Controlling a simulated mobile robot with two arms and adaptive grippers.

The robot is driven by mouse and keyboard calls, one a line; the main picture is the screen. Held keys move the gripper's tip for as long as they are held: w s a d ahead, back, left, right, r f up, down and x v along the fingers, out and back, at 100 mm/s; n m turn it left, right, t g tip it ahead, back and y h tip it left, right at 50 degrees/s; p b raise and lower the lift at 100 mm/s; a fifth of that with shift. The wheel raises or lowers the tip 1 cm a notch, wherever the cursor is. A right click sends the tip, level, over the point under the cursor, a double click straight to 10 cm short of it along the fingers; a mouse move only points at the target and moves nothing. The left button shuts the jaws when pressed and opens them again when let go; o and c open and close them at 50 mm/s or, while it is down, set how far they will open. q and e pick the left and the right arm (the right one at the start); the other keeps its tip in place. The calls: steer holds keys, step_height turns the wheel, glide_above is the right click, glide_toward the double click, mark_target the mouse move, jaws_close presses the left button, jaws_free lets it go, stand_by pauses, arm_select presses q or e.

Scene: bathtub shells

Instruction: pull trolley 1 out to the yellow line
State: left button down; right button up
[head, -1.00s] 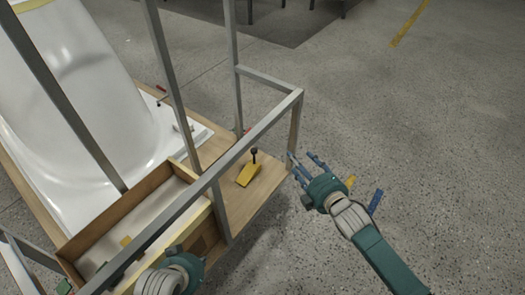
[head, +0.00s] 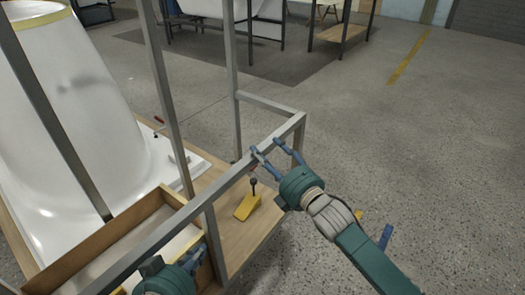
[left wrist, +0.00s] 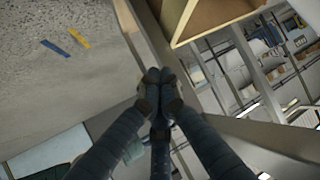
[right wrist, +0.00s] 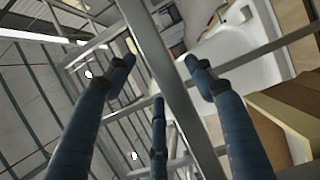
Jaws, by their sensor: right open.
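A grey metal-framed trolley (head: 248,174) with a wooden deck carries a white bathtub shell (head: 85,120). No number is readable on it. My right gripper (head: 268,149) is at the far part of its top rail. The right wrist view shows the fingers (right wrist: 158,66) open on either side of the rail (right wrist: 152,50). My left gripper (head: 170,272) is at the rail's near part, its fingertips hidden there. In the left wrist view its fingertips (left wrist: 158,78) are drawn together at the rail (left wrist: 142,42). The yellow line (head: 408,58) lies on the floor at the upper right.
A yellow wedge with a dark knob (head: 246,207) lies on the deck near its right end. A wooden box (head: 105,240) sits at the near side. Other frames (head: 345,32) stand at the back. The grey floor at the right is open, with a blue strip (head: 385,237).

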mark_target(265, 151)
arm_select(q)
steer(key=shift+w+d+r+t+h+b, duration=0.1)
steer(key=shift+w+d+r+t+h, duration=0.1)
steer(key=shift+w+r+t, duration=0.4)
steer(key=shift+w+d+r+t+h+b, duration=0.15)
steer(key=shift+w+d+r+t, duration=0.1)
steer(key=shift+r, duration=0.65)
steer(key=shift+w+d+r+t+h+b, duration=0.1)
steer(key=shift+w+d+r+t, duration=0.1)
steer(key=shift+w+r+t, duration=0.4)
arm_select(e)
steer(key=shift+x, duration=1.7)
arm_select(q)
steer(key=shift+s+r+g, duration=0.15)
steer(key=shift+g, duration=0.1)
arm_select(e)
jaws_close()
